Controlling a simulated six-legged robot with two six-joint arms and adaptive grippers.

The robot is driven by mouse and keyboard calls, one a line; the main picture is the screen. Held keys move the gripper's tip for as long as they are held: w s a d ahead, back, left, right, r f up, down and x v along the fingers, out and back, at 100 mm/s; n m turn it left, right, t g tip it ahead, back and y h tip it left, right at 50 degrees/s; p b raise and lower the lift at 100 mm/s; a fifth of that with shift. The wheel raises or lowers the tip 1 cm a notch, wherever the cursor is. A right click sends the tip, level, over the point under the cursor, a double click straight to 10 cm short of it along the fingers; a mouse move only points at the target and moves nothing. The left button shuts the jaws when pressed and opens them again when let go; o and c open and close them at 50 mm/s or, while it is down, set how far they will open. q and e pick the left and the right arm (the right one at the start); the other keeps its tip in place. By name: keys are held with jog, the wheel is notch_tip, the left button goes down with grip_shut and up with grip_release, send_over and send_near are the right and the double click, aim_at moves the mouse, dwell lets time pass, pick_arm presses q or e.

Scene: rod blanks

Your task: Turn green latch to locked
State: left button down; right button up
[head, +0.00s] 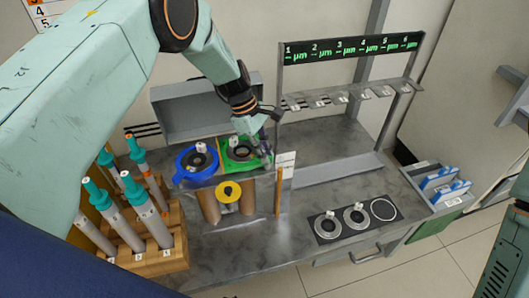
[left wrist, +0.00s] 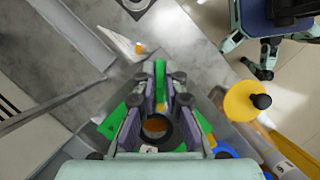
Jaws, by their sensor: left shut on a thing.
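The green fixture with the latch (head: 226,166) sits on the raised stand beside the blue ring fixture (head: 181,167). A dark round ring with a small white tag lies in its middle. My left gripper (head: 263,152) is low at the right side of the green fixture. In the left wrist view the two fingers (left wrist: 160,82) are close together over the green part (left wrist: 109,125), shut on the latch. My right gripper is not in view.
A yellow disc with a black knob (head: 229,191) is on the stand's front. An orange post with a white card (head: 285,160) stands close right. The gauge rack (head: 350,90) is behind. A wooden block with several tools (head: 150,257) is at left.

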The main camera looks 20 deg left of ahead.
aim_at(252, 155)
pick_arm(q)
jog(key=shift+w+m, duration=0.1)
jog(key=shift+m, duration=0.5)
jog(key=shift+r+g, duration=0.1)
jog(key=shift+g, duration=0.2)
jog(key=c, duration=1.4)
grip_release()
jog(key=shift+d, duration=0.1)
jog(key=v, duration=1.2)
jog(key=shift+d, duration=0.1)
